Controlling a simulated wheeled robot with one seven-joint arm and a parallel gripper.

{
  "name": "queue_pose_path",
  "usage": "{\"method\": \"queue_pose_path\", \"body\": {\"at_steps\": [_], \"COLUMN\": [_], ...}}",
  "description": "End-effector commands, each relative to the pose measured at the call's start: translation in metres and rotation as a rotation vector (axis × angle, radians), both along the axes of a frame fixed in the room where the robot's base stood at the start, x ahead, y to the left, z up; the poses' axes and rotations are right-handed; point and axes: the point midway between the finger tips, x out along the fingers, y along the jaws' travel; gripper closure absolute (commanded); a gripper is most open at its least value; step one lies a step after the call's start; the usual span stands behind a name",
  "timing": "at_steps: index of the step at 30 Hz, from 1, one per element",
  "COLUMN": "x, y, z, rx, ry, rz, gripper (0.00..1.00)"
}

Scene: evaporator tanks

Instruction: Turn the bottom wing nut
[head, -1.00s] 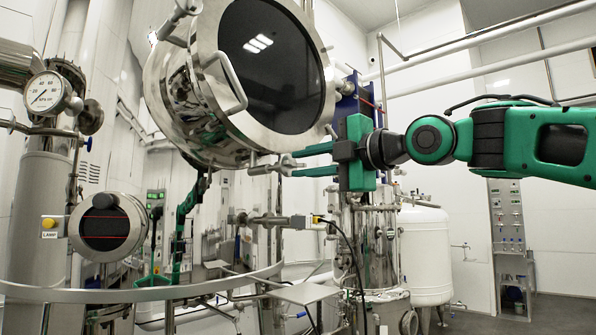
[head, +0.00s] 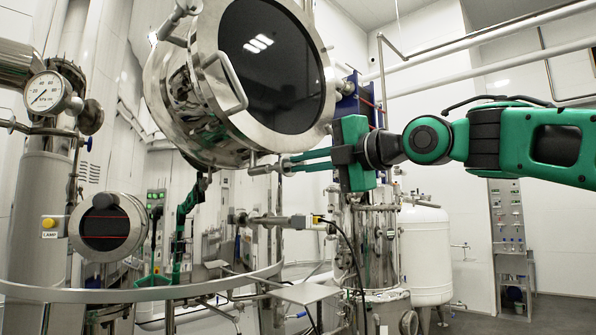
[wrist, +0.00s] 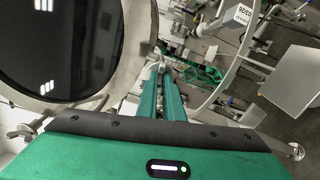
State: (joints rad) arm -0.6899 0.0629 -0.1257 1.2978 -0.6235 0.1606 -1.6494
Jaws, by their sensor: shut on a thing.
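The big steel tank (head: 185,105) has a round dark glass door (head: 270,70). The bottom wing nut (head: 284,164) is a small metal piece at the lower edge of the door, on the end of a short rod (head: 262,169). My gripper (head: 291,162) comes from the right, and its two long green fingers are shut on the wing nut. The fingertips cover much of the nut. In the wrist view my gripper (wrist: 159,70) reaches forward beside the door rim, with the fingers close together; the nut is small and mostly hidden between the tips.
A curved steel rail (head: 150,294) runs below the tank. A pressure gauge (head: 46,93) stands at the left, and a smaller round port (head: 105,228) is lower left. A grey flat plate (wrist: 302,76) shows at the right of the wrist view. A white tank (head: 424,262) stands behind.

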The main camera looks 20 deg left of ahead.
Motion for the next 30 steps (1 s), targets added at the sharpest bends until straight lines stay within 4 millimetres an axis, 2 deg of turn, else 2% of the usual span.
{"method": "queue_pose_path", "body": {"at_steps": [8, 16, 26, 30], "x": [0.0004, 0.0005, 0.0004, 0.0003], "y": [0.0001, 0.0002, 0.0005, 0.0007], "z": [-0.0028, -0.0032, -0.0039, -0.0041], "rx": [-0.009, -0.077, -0.089, -0.126], "ry": [-0.005, -0.168, -0.192, -0.279], "rz": [0.001, 0.0, 0.002, 0.003], "gripper": [1.0, 1.0, 1.0, 1.0]}}
